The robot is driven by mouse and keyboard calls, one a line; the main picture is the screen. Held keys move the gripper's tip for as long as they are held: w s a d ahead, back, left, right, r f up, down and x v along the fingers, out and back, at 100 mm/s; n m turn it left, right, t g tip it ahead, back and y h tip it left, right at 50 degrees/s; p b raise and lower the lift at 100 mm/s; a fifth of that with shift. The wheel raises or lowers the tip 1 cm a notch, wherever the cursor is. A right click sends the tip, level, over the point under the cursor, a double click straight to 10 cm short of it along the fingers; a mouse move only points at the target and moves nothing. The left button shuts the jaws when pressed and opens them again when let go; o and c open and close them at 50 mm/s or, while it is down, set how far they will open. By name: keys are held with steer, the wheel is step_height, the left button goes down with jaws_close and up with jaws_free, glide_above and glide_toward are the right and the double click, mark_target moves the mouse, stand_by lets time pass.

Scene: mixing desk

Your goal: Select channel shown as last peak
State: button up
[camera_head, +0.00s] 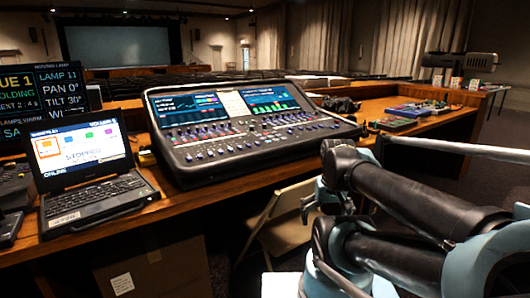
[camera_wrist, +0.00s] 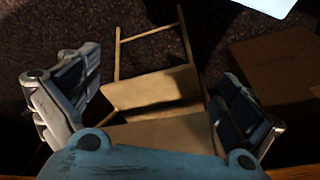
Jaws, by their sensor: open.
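The mixing desk (camera_head: 240,120) stands on the wooden counter in the head view, with rows of faders, knobs and lit buttons. Its left screen (camera_head: 188,107) and right screen (camera_head: 268,101) are lit; the right one shows green bars. The text on both is too small to read, so I cannot tell which channel is named as last peak. My gripper (camera_wrist: 158,110) shows in the wrist view with its two fingers spread wide and nothing between them. It points down over a folding chair and the floor, apart from the desk.
A laptop (camera_head: 92,170) stands left of the desk, with dark monitors (camera_head: 55,85) behind it. A folding chair (camera_head: 283,220) stands before the counter; it also shows below my gripper (camera_wrist: 155,88). A cardboard box (camera_wrist: 275,75) lies beside it. Small items (camera_head: 420,110) lie on the right counter.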

steer(key=c, duration=1.3)
steer(key=shift+w+f, duration=0.25)
steer(key=shift+w, duration=0.3)
steer(key=c, duration=0.9)
steer(key=shift+s, duration=0.1)
jaws_close()
